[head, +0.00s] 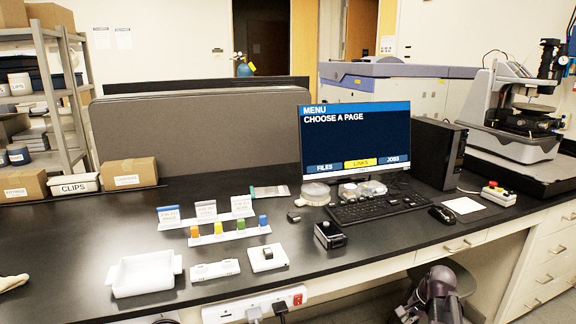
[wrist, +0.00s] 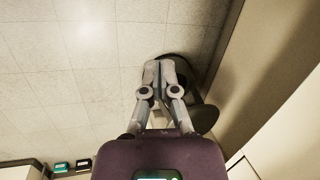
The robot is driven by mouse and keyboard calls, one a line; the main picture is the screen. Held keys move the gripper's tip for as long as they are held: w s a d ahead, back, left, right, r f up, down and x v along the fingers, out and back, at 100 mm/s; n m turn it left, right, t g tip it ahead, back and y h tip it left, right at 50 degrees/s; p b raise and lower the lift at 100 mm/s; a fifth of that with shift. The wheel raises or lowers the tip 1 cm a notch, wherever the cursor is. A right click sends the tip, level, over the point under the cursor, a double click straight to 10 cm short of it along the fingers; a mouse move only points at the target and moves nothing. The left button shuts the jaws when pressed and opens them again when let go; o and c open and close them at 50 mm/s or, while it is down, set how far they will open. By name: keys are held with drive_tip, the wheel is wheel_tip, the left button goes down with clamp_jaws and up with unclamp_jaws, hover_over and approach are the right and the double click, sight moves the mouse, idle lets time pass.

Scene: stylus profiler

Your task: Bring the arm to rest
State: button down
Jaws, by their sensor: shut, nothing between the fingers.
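My gripper (wrist: 158,68) shows in the wrist view with its two grey fingers together and nothing between them. It points over the tiled floor, beside a dark round stool seat (wrist: 204,120). In the head view, a purple-grey part of my arm is low at the bottom right, in front of the bench's open knee space. My fingertips cannot be made out there.
The black bench (head: 385,240) holds a monitor (head: 355,138), a keyboard (head: 380,208), a white tray (head: 145,274), coloured blocks on a rack and a stylus instrument (head: 510,110). Drawers (head: 545,270) stand right of the knee space. Floor (wrist: 70,80) left of my gripper is clear.

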drive_tip(key=s+a+r+n+g+h+p, duration=0.1)
drive_tip(key=s+a+r+n+p, duration=0.3)
drive_tip(key=a, duration=0.5)
drive_tip(key=s+a+r+n+g+h+p, duration=0.1)
drive_tip(key=s+a+r+n+p, duration=0.3)
drive_tip(key=a+r+n+p, duration=0.4)
drive_tip(key=shift+a+r+h+p, duration=0.3)
drive_tip(key=shift+a+r+p, duration=0.15)
drive_tip(key=shift+a+r, duration=0.4)
